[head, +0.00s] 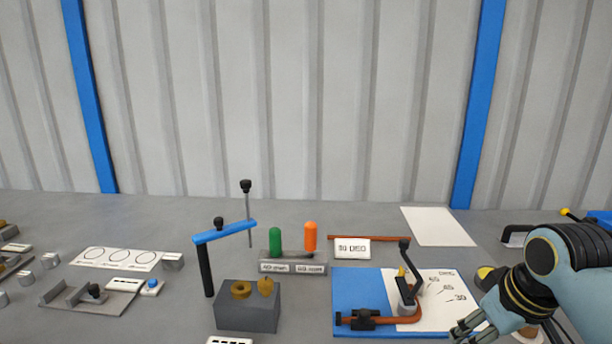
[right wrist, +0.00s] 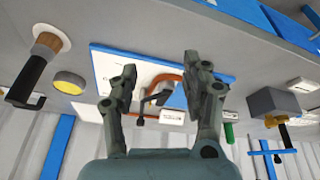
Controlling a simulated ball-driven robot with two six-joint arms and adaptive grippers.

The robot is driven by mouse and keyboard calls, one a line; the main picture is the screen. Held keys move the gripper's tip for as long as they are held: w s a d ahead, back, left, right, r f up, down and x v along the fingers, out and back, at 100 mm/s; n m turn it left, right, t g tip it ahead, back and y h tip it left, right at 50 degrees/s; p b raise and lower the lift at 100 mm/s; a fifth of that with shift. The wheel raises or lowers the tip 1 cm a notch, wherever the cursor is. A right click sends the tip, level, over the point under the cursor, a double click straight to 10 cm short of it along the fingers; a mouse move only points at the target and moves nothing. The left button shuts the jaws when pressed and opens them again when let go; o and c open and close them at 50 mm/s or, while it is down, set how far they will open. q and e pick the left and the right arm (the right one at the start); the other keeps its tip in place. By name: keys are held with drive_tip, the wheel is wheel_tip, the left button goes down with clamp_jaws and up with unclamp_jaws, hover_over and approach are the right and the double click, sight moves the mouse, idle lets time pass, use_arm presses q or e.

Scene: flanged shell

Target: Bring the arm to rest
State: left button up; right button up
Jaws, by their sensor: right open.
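My right arm comes in from the right edge in the head view, bent down at its black wrist joint. Its gripper (head: 470,331) is low at the right, at the front right corner of the blue and white board (head: 354,290). In the right wrist view the gripper (right wrist: 160,62) has its two fingers spread apart with nothing held. My left gripper is in neither view.
A dark grey block (head: 247,315) bears two brass pieces. A blue-armed stand (head: 225,232) rises behind it. Green (head: 275,242) and orange (head: 310,237) cylinders stand in a holder. A white sheet (head: 438,226) lies behind.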

drive_tip(key=s+r+m+h, duration=0.2)
drive_tip(key=s+r, duration=0.1)
drive_tip(key=s, duration=2.1)
wheel_tip(320, 180, down, 32)
drive_tip(key=d+g+b, duration=0.2)
drive_tip(key=b, duration=0.5)
drive_tip(key=s+d+f+g+b, duration=0.1)
drive_tip(key=s+f+b, duration=0.5)
drive_tip(key=s+f, duration=1.4)
wheel_tip(320, 180, down, 4)
drive_tip(key=shift+d+r+m+y, duration=0.15)
drive_tip(key=shift+d+m+y, duration=0.15)
drive_tip(key=shift+m, duration=0.1)
